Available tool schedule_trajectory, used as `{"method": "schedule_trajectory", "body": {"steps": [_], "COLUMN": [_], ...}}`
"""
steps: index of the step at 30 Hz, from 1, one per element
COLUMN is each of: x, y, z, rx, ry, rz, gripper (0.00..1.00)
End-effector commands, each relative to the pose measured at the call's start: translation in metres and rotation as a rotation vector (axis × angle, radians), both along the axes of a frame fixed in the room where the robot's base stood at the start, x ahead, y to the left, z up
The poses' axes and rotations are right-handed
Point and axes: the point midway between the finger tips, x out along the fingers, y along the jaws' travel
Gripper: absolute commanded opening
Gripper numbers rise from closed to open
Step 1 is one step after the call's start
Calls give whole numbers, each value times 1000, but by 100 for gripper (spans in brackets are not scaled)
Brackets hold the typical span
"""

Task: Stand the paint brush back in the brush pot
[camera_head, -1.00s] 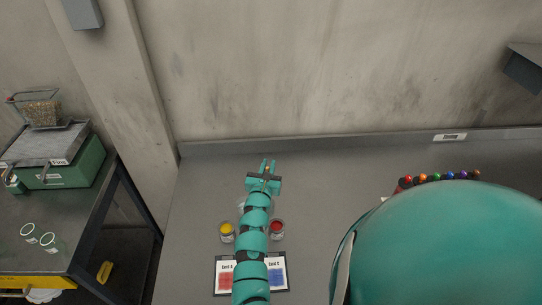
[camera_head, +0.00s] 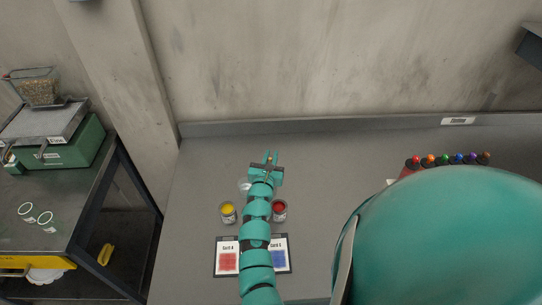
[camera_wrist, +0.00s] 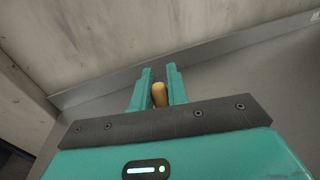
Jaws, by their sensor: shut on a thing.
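My gripper (camera_head: 270,157) is over the back of the grey bench, with its fingers pointing toward the wall. In the wrist view, my gripper (camera_wrist: 159,88) is shut on a tan wooden rounded handle (camera_wrist: 159,95), which I take for the paint brush. Its other end is hidden behind the gripper body, so I cannot see the bristles. A small pale, glassy thing (camera_head: 244,186) stands just left of my wrist, partly hidden by it. I cannot tell whether it is the brush pot.
A yellow paint jar (camera_head: 228,212) and a red one (camera_head: 279,210) flank my arm. Two cards, red (camera_head: 228,262) and blue (camera_head: 277,258), lie nearer. Several coloured-topped items (camera_head: 445,160) stand in a row at right. The bench behind the gripper is clear.

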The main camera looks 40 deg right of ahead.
Motion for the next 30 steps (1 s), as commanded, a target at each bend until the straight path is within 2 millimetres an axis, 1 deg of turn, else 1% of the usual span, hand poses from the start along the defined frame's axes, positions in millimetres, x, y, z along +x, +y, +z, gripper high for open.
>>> {"method": "schedule_trajectory", "body": {"steps": [1, 3, 21, 25, 30], "x": [0, 0, 0, 0, 0], "y": [0, 0, 0, 0, 0], "z": [-7, -12, -49, -54, -55], "rx": [-1, 1, 1, 1, -1], "ry": [1, -1, -1, -1, -1], "rz": [1, 0, 0, 0, 0], "gripper": [0, 0, 0, 0, 0]}}
